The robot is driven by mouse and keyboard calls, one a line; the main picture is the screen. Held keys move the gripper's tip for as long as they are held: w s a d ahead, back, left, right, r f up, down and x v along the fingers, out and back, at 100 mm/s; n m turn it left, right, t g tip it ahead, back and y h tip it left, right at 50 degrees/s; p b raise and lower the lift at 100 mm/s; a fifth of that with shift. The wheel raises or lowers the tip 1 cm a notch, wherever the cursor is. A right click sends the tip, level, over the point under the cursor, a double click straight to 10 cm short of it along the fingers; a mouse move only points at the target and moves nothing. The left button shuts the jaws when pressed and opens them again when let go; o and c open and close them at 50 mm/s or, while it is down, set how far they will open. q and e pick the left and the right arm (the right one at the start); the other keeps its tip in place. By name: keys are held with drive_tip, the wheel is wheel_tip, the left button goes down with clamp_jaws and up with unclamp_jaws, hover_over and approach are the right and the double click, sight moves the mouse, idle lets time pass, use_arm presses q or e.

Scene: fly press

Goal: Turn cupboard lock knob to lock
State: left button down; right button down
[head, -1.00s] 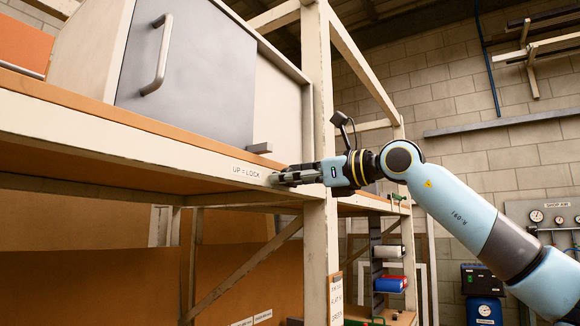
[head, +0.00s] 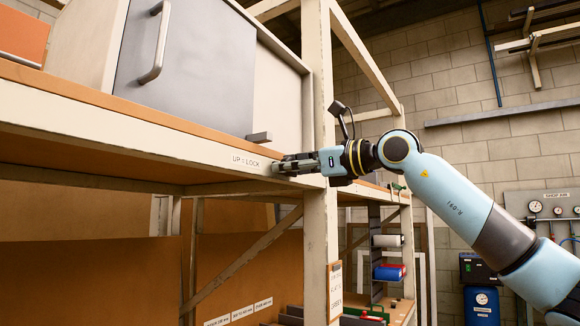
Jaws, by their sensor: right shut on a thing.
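The grey cupboard (head: 190,80) stands on the shelf, its door shut, with a bar handle (head: 157,42). A small grey block (head: 259,137) sits at the door's lower right corner. A label (head: 256,162) reading "UP = LOCK" is on the shelf's front edge. My right gripper (head: 284,166) reaches in from the right, just right of the label at the post. It is shut on the lock knob, which its fingers hide, so I cannot tell the knob's angle. My left gripper is not in view.
A cream upright post (head: 320,235) stands right beside my right gripper. The shelf edge (head: 100,118) runs along the left. Gauges (head: 545,207) hang on the far wall, right.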

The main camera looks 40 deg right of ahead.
drive_tip(key=shift+n, duration=0.3)
drive_tip(key=n+b, duration=0.2)
drive_tip(key=n, duration=0.1)
drive_tip(key=shift+f+n, duration=0.1)
drive_tip(key=shift+n, duration=0.2)
drive_tip(key=n+b, duration=0.1)
drive_tip(key=n, duration=0.3)
drive_tip(key=shift+b, duration=0.3)
drive_tip(key=n+b, duration=0.1)
drive_tip(key=n, duration=0.8)
drive_tip(key=shift+f+n, duration=0.1)
drive_tip(key=shift+n, duration=0.3)
drive_tip(key=c, duration=0.9)
unclamp_jaws()
drive_tip(key=shift+r, duration=0.2)
